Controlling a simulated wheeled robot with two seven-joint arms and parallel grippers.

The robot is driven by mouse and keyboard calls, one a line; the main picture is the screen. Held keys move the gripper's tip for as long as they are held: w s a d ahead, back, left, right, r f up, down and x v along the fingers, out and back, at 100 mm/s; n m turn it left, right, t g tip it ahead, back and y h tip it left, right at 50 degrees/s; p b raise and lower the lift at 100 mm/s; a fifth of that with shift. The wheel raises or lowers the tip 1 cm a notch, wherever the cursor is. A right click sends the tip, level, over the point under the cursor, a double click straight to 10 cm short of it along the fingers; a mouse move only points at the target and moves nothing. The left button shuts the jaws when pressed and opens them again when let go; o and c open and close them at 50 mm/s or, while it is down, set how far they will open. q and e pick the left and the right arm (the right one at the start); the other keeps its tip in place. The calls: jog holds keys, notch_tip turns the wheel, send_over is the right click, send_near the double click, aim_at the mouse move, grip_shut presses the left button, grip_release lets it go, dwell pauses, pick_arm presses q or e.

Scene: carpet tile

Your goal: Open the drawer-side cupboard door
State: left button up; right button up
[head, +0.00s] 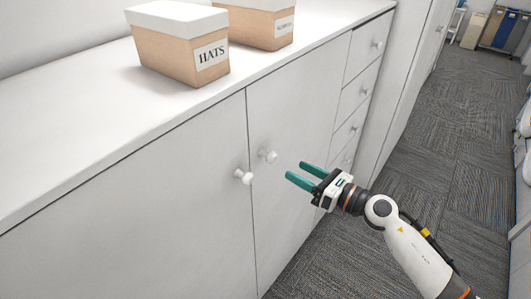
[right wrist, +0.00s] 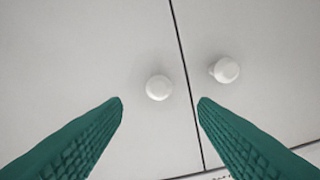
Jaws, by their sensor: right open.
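The drawer-side cupboard door (head: 292,115) is the white door next to the drawers and looks shut. Its round white knob (head: 268,156) is near the seam with the other door. My right gripper (head: 295,170) has teal fingers and is open and empty, just right of this knob and apart from it. In the right wrist view, which looks upside down, this knob (right wrist: 158,88) appears ahead of the gap between the fingertips (right wrist: 161,101). The other door's knob (right wrist: 224,70) is across the seam. My left gripper is not in view.
The left door (head: 130,205) carries its own knob (head: 243,176) close by. A HATS box (head: 165,55) and a second box (head: 250,28) stand on the cabinet top. A column of drawers (head: 360,75) is to the right. Carpet floor (head: 430,140) in front is clear.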

aim_at(275, 159)
jog(key=p+x, duration=0.1)
jog(key=x, duration=0.8)
jog(key=shift+w+a+p, duration=0.15)
jog(key=shift+w+p, duration=0.05)
jog(key=shift+p, duration=0.1)
jog(key=shift+c, duration=0.4)
grip_shut()
jog(key=shift+f, duration=0.1)
